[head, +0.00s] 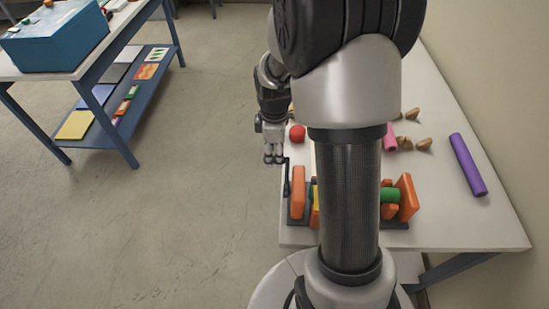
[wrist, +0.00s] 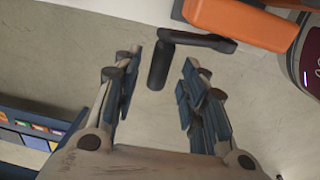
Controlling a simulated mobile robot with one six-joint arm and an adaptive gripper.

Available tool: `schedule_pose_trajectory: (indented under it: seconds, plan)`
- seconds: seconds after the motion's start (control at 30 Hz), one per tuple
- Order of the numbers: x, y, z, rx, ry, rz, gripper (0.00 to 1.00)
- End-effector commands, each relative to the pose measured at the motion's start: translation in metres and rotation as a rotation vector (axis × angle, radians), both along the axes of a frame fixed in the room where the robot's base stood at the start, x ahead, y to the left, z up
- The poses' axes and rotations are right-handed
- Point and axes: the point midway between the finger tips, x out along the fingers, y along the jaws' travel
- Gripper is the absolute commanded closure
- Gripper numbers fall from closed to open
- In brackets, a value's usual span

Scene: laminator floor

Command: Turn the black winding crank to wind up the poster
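The black winding crank (wrist: 206,42) shows in the wrist view, its arm running left from beside an orange block-shaped end piece (wrist: 240,22) to a dark grip (wrist: 158,68). In the head view the crank (head: 287,178) is at the table's left edge, beside the orange end piece (head: 298,192). My gripper (wrist: 160,70) is open, with the crank's grip between its spread fingertips and gaps on both sides. In the head view my gripper (head: 273,158) points down just above and left of the crank. My arm hides the middle of the winder. I cannot make out the poster.
A green roll (head: 390,195) and another orange end piece (head: 407,196) stand right of my arm. A red ball (head: 297,132), wooden pieces (head: 424,144) and a purple roll (head: 468,164) lie on the white table (head: 450,225). A blue-legged bench (head: 125,150) stands left; floor between is clear.

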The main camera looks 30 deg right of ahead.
Motion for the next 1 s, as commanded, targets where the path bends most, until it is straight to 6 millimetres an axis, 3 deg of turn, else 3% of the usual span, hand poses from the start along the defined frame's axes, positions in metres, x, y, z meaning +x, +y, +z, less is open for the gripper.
schedule_pose_trajectory:
  seconds: [0.2, 0.5, 1.0]
  plan:
    - [0.0, -0.001, -0.019, 0.0, 0.0, 0.0, 0.61]
    - [0.001, -0.001, -0.02, 0.0, 0.0, -0.001, 0.61]
    - [0.001, 0.0, -0.02, 0.0, 0.0, 0.0, 0.94]
